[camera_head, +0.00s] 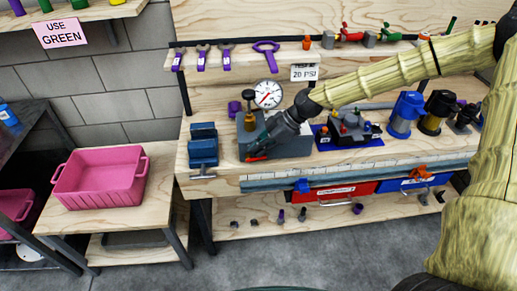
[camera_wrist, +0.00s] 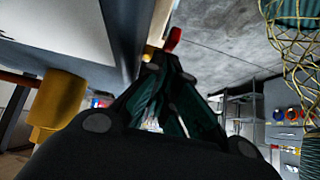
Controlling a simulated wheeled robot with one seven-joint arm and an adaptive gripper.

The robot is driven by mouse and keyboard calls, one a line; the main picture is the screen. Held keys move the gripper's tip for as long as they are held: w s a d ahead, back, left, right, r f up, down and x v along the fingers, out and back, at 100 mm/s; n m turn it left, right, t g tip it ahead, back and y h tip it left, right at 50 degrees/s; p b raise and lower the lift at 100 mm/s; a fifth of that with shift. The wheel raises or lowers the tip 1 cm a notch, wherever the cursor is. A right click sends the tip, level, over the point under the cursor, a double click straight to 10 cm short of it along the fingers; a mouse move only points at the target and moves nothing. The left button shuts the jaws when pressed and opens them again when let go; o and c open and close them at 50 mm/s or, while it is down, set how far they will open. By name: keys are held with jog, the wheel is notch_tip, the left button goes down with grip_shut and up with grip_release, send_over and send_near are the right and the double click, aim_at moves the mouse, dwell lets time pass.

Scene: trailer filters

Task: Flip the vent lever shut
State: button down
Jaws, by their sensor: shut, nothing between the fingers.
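The vent lever is the small red handle (camera_head: 257,158) low on the front of the grey block (camera_head: 290,145) on the workbench. In the wrist view the red lever end (camera_wrist: 173,39) shows just beyond my fingertips. My gripper (camera_head: 252,150) has dark green fingers, shut and empty, directly by the lever. I cannot tell whether they touch it. A pressure gauge (camera_head: 268,94) with a white dial stands above the block. A brass fitting (camera_head: 250,122) stands on the block, and a brass part (camera_wrist: 55,100) shows at left in the wrist view.
A blue vise (camera_head: 203,145) stands left of the block. A dark fixture on a blue mat (camera_head: 348,133) and blue and black-yellow canisters (camera_head: 405,114) stand to the right. A pink bin (camera_head: 100,177) sits on a lower table. Purple tools hang behind on the rail.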

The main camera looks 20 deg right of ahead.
jog(key=r, duration=0.1)
jog(key=r+p, duration=0.1)
jog(key=r, duration=0.1)
jog(key=shift+w+a+r+p, duration=0.1)
jog(key=shift+a+r+p, duration=0.2)
jog(key=shift+p, duration=0.1)
jog(key=shift+d+r, duration=0.25)
jog(key=s+d+r+b, duration=0.2)
jog(key=d+r, duration=0.1)
jog(key=d, duration=0.5)
jog(key=shift+d+r, duration=0.2)
jog(key=shift+r, duration=0.2)
jog(key=shift+s, duration=0.1)
